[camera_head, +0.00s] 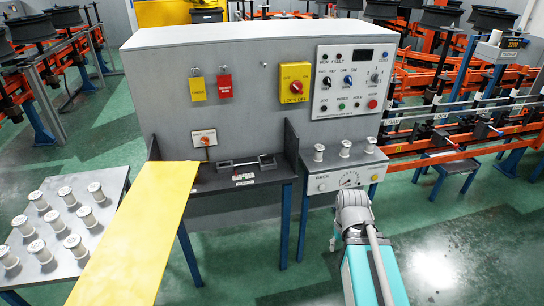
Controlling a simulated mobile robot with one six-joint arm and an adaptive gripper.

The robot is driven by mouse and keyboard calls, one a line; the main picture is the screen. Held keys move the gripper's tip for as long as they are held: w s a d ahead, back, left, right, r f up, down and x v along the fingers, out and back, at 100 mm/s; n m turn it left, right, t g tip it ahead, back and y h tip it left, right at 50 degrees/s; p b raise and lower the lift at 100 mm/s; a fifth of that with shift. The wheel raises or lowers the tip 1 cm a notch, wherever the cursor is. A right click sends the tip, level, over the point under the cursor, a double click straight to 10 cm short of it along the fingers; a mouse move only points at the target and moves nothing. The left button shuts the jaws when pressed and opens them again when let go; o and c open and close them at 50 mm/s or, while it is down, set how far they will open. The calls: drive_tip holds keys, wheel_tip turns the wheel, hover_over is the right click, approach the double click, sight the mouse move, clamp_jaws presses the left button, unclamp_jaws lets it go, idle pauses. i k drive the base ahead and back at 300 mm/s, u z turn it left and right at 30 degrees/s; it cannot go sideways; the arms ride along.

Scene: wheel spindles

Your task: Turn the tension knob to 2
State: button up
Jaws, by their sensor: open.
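A grey box (322,181) on the right side of the bench has a round white dial (349,179) with dark tick marks and a little red on its front. The dial's lower part is hidden by the end of my arm, and I cannot read its numbers or setting. A small round fitting (322,187) is on the box's front, left of the dial. My gripper (351,198) is open, at the far end of my arm, just in front of and below the dial in the picture. Its fingertips are not clear, and I cannot tell whether it touches the knob.
Several white spools stand on the box (319,152) and on a grey table (50,268) at left. A yellow board (135,240) lies at the left front. A control panel (350,82) and a yellow lockout switch (294,82) are above. Green floor (440,265) is clear at right.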

sight(266, 159)
drive_tip(key=u, duration=0.1)
drive_tip(key=i, duration=0.95)
drive_tip(key=z, duration=0.05)
